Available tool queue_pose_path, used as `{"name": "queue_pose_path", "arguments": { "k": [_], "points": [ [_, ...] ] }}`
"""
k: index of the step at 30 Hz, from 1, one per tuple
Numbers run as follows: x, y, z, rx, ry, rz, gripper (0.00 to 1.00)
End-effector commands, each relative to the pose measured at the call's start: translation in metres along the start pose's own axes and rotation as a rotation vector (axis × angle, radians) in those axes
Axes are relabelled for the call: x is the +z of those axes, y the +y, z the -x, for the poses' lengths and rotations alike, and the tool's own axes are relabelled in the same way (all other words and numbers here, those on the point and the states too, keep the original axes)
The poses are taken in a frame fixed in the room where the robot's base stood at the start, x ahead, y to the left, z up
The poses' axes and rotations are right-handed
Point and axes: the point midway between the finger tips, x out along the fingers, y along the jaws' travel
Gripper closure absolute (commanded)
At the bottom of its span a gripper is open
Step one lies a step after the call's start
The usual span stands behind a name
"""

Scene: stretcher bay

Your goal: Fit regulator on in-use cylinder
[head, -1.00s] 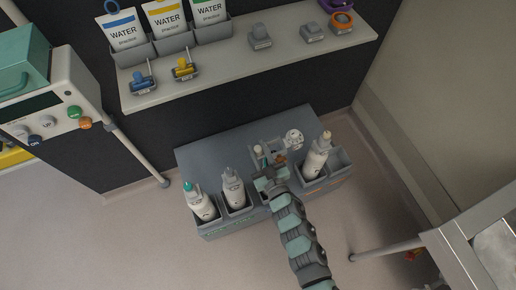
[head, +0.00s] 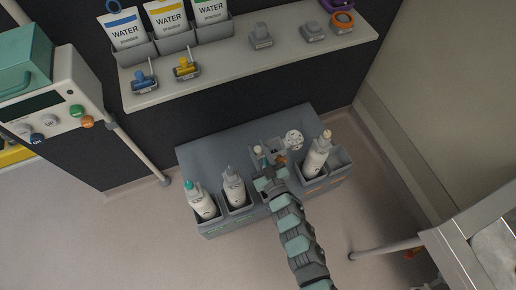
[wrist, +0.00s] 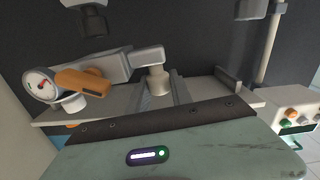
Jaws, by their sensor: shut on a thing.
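The regulator has a round white gauge (head: 294,140) and an orange handle; in the wrist view its gauge (wrist: 40,86), orange handle (wrist: 83,81) and grey body (wrist: 108,72) show at upper left. My gripper (head: 268,180) is over the middle of the grey cylinder rack (head: 225,150), shut on the regulator. White cylinders stand in the rack: one with a teal top (head: 202,206), one with a bare grey valve (head: 234,190), and one with a tan cap (head: 316,158) at right. My gripper hides part of the middle bays. Whether the regulator touches a valve is unclear.
A wall shelf (head: 245,58) behind the rack holds water packs (head: 168,16), a blue clip (head: 143,79) and a yellow clip (head: 185,68). A device with knobs (head: 52,118) stands at left. A metal-framed stretcher (head: 455,240) is at right. Floor in front of the rack is clear.

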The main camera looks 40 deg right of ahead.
Motion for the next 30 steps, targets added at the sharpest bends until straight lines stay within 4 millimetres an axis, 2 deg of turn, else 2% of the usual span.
{"name": "queue_pose_path", "arguments": {
  "k": [11, 30],
  "points": [
    [0.001, -0.001, 0.000, -0.001, 0.002, 0.000, 1.00],
    [0.025, -0.004, -0.001, -0.002, 0.005, 0.000, 1.00]
  ]
}}
